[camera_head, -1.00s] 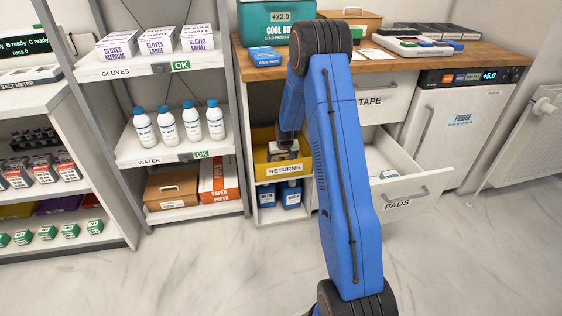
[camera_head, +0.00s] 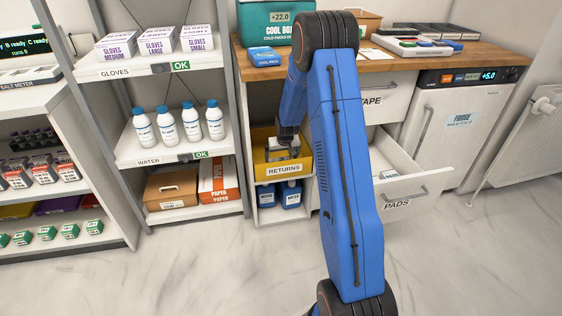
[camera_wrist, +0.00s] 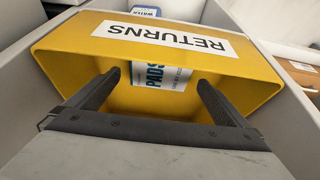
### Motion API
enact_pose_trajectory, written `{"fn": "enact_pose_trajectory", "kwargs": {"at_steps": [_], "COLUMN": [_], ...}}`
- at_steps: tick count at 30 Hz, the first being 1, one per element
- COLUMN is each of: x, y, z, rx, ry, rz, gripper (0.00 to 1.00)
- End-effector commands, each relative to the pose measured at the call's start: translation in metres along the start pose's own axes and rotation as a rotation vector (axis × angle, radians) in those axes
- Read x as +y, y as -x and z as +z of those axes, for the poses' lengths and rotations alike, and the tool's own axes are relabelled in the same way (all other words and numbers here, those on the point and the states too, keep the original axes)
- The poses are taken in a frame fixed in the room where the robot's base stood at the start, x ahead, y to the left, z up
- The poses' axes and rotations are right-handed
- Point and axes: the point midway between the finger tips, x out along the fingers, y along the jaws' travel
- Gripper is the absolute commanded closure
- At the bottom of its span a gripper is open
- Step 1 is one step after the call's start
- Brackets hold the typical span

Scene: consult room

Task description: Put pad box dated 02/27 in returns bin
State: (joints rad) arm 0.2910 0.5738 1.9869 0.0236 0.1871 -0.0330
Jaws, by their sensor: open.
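The yellow returns bin (camera_head: 285,169) sits in the cubby under the wooden counter. Its front wall, labelled RETURNS, also shows upside down in the wrist view (camera_wrist: 92,45). A white and blue pad box (camera_wrist: 160,76) is inside the bin, with PADS and a use-by line on it; its date is too small to read. My gripper (camera_wrist: 158,88) is open at the bin, its two fingers apart on either side of the box in the picture. In the head view, my gripper (camera_head: 283,153) is low in the bin's opening. I cannot tell whether the fingers touch the box.
The PADS drawer (camera_head: 424,184) stands open to the right, with white boxes inside. Blue-capped containers (camera_head: 291,195) stand below the bin. A shelf with water bottles (camera_head: 190,124) is to the left. The floor in front is clear.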

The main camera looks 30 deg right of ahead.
Motion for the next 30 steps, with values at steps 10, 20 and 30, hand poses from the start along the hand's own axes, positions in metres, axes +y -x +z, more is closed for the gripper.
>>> {"fn": "enact_pose_trajectory", "kwargs": {"at_steps": [10,20,30], "x": [0.0,0.0,-0.026], "y": [0.058,0.086,0.17], "z": [-0.001,0.001,0.018], "rx": [0.002,-0.001,0.008], "ry": [0.0,0.001,0.034], "rz": [0.0,0.0,-0.015], "gripper": [0.0,0.0,0.0]}}
